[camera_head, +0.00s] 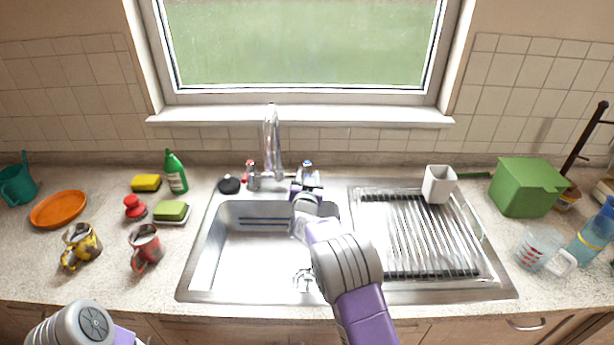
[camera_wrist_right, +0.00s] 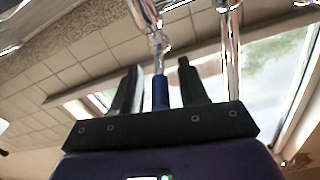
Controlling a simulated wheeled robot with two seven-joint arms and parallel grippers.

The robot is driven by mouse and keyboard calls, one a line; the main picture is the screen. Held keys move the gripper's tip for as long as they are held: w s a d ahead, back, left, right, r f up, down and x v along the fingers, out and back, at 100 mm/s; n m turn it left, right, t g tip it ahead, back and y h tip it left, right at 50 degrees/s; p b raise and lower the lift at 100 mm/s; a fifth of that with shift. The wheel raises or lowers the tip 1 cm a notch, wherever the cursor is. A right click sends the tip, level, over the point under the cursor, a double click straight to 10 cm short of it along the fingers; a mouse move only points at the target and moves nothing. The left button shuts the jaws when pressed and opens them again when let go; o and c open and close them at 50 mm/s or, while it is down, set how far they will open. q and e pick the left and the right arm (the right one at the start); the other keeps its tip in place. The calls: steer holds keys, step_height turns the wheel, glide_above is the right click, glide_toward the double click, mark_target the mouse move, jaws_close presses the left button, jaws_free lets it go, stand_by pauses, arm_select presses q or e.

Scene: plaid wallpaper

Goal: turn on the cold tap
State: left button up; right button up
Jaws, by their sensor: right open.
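The cold tap (camera_head: 307,169), with a blue mark, stands right of the tall chrome spout (camera_head: 271,135) behind the sink basin. The red-marked tap (camera_head: 250,168) is on the left. My right gripper (camera_head: 305,187) is open, just in front of the cold tap; its fingers are small and partly hidden by my own wrist. In the right wrist view, a blue piece (camera_wrist_right: 160,92) shows between the two dark open fingers, with chrome tap parts beyond. I cannot tell whether the fingers touch it. My left arm shows only at the bottom left; its gripper is out of view.
The sink basin (camera_head: 232,248) lies below my right arm, with the drainer (camera_head: 415,232) and a white cup (camera_head: 438,184) to its right. A black round object (camera_head: 229,184) sits left of the taps. The window sill (camera_head: 300,117) is behind the spout.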

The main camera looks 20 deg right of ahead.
steer(key=shift+w+d, duration=0.15)
steer(key=shift+w, duration=0.4)
steer(key=shift+c, duration=0.3)
jaws_close()
